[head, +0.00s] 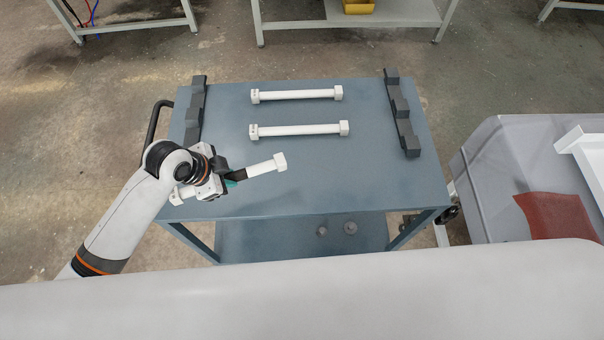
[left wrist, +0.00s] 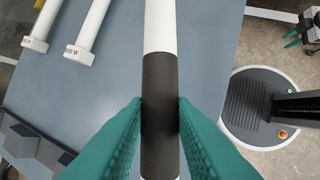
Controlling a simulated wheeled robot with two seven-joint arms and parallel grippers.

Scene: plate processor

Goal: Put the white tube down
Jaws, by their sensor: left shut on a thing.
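My left gripper (head: 232,179) is shut on a white tube (head: 263,167), around the dark band at its middle. The tube's right block end points up and right over the cart top in the head view. In the left wrist view the teal fingers (left wrist: 160,118) press on both sides of the dark band of the tube (left wrist: 160,25). The tube looks raised above the cart top, but its exact height is unclear. My right gripper (left wrist: 296,38) shows small at the upper right of the left wrist view; its opening is unclear.
Two white tubes (head: 296,94) (head: 298,130) lie side by side on the blue-grey cart (head: 345,180). Dark notched holders stand at its left (head: 195,110) and right (head: 402,112) edges. The cart's front right is clear. A grey bin (head: 490,185) stands to the right.

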